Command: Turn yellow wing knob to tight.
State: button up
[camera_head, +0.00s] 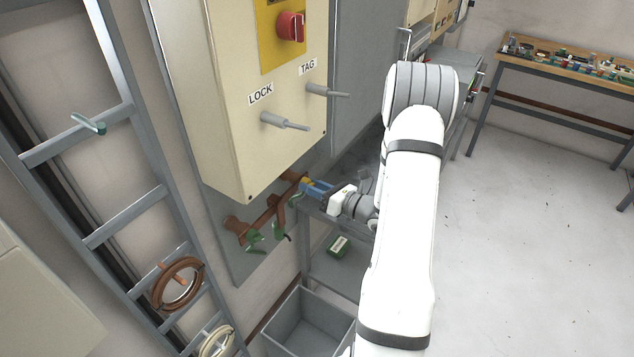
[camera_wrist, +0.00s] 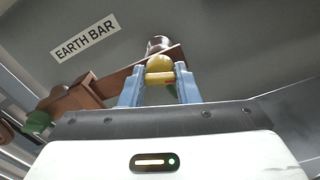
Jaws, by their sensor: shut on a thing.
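The yellow wing knob (camera_wrist: 160,63) shows in the wrist view between the two blue fingers of my gripper (camera_wrist: 159,80), at the end of the brown copper earth bar (camera_wrist: 118,82). My gripper is shut on the knob. A grey round part (camera_wrist: 160,43) sits just behind the knob. In the head view my gripper (camera_head: 311,187) reaches the right end of the copper bar (camera_head: 262,213), below the cream cabinet. The knob is mostly hidden there by the fingers, and its exact angle is hard to tell.
Green wing parts (camera_head: 255,242) hang on the bar to the left. The LOCK and TAG pegs (camera_head: 284,122) stick out above. A ladder rack (camera_head: 125,215) is at left; the right floor is clear.

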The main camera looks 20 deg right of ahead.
jog(key=shift+d+r+m+p, duration=0.1)
jog(key=shift+m+p, duration=0.25)
jog(key=shift+m, duration=0.65)
jog(key=o, duration=0.9)
jog(key=shift+o, duration=0.2)
jog(key=b+v, duration=0.1)
jog(key=v, duration=0.6)
jog(key=shift+s+d+b, duration=0.2)
jog(key=shift+s+b, duration=0.15)
jog(key=shift+b, duration=0.05)
jog(key=shift+a, duration=0.1)
